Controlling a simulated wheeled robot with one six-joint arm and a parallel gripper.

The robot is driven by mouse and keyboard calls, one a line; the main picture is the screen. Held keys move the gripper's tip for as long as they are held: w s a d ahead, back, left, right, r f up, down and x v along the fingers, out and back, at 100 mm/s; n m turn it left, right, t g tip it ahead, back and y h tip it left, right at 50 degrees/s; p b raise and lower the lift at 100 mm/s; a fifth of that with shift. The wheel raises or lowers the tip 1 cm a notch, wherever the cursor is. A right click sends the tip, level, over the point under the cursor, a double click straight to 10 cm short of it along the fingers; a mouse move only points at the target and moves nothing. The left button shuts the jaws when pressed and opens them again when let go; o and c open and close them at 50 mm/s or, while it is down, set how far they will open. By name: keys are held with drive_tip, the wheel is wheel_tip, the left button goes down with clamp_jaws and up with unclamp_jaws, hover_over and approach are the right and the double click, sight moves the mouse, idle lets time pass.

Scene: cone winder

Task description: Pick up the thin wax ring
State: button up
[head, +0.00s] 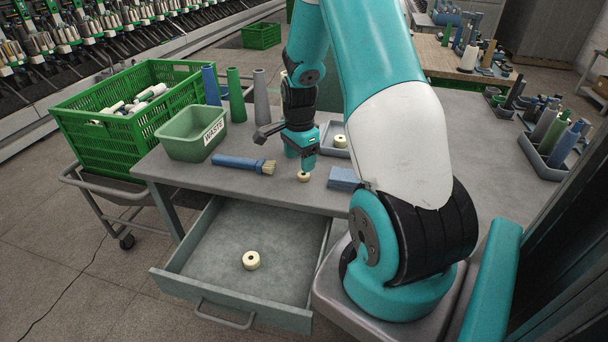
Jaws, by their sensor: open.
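Three cream wax rings are in the head view. One small ring (303,176) lies on the grey table (400,120) near its front edge, right under my gripper (303,168). Another ring (251,260) lies in the open drawer (215,265), its dark centre hole showing. A third ring (340,141) sits in a small grey tray (335,152) behind and to the right of my gripper. I cannot tell for sure which is thinnest. My gripper points down and is open; whether its fingertips touch the ring below is too small to tell.
A brush (243,164) lies left of my gripper, and a folded blue cloth (344,179) lies to the right. A green WASTE bin (190,138), upright cones (236,95) and a green crate (95,140) stand at left. A tray of cones (545,155) is far right.

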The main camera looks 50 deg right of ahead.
sight(304, 176)
drive_tip(key=f, duration=0.2)
drive_tip(key=f+p, duration=0.1)
drive_tip(key=shift+s+d+f, duration=0.3)
drive_tip(key=shift+d+f, duration=0.1)
drive_tip(key=shift+f, duration=0.6)
drive_tip(key=c, duration=1)
